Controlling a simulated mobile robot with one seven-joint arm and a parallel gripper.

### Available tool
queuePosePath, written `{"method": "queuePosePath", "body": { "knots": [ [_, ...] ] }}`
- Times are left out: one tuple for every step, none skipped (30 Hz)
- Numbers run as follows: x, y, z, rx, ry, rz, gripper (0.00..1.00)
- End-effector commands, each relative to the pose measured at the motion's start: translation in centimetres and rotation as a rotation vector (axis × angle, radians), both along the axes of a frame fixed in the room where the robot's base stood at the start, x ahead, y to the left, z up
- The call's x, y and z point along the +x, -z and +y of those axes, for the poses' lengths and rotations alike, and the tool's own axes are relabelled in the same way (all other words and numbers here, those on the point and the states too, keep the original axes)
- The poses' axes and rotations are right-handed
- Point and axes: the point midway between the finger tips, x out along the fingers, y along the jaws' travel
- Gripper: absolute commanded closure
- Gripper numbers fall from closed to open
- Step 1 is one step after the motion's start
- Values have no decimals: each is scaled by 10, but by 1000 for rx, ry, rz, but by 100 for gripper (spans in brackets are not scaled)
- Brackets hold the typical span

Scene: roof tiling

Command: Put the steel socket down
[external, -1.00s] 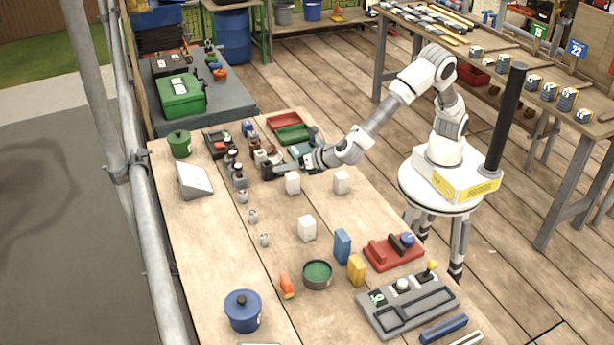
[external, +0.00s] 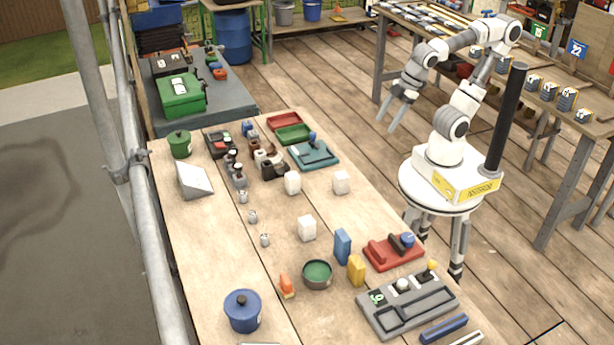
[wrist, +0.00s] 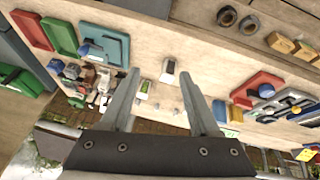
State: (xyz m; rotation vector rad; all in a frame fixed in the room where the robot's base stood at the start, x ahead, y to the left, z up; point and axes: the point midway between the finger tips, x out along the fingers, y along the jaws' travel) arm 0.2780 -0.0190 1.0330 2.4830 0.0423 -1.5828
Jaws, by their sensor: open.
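Small grey metal pieces that look like steel sockets stand in a line on the wooden table: one (external: 243,197) near the dark cluster, one (external: 252,216) in the middle, and one (external: 264,240) nearest the camera. I cannot tell which one the task means. My gripper (external: 391,121) is raised beyond the table's right edge, over the floor, well apart from all of them. In the wrist view my gripper (wrist: 160,82) has its two fingers spread with nothing held between them.
A cluster of dark and brown pieces (external: 268,170) stands beside a teal tray (external: 322,158). White blocks (external: 307,228), a green-topped tin (external: 317,274), a blue pot (external: 243,310) and a grey tray (external: 390,325) occupy the table. Bare wood lies between the small metal pieces and the white blocks.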

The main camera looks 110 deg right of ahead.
Motion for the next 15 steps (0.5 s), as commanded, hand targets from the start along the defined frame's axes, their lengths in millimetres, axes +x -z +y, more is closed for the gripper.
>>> {"method": "queuePosePath", "body": {
  "knots": [
    [-10,0,4,40,36,-20,38],
    [-15,0,7,63,55,-29,38],
    [-20,0,11,90,76,-37,38],
    [-24,1,13,108,90,-42,38],
    [-26,1,15,120,100,-47,38],
    [-29,2,17,135,111,-51,38],
    [-30,2,18,144,118,-54,38],
    [-31,2,19,149,123,-55,38],
    [-32,3,19,154,127,-56,38],
    [-33,3,20,156,129,-56,38],
    [-33,3,20,157,129,-56,38],
    [-33,3,20,157,129,-56,38],
    [-33,3,20,157,128,-56,38],
    [-33,3,20,156,129,-56,38],
    [-32,3,20,156,128,-56,38]
  ]
}}
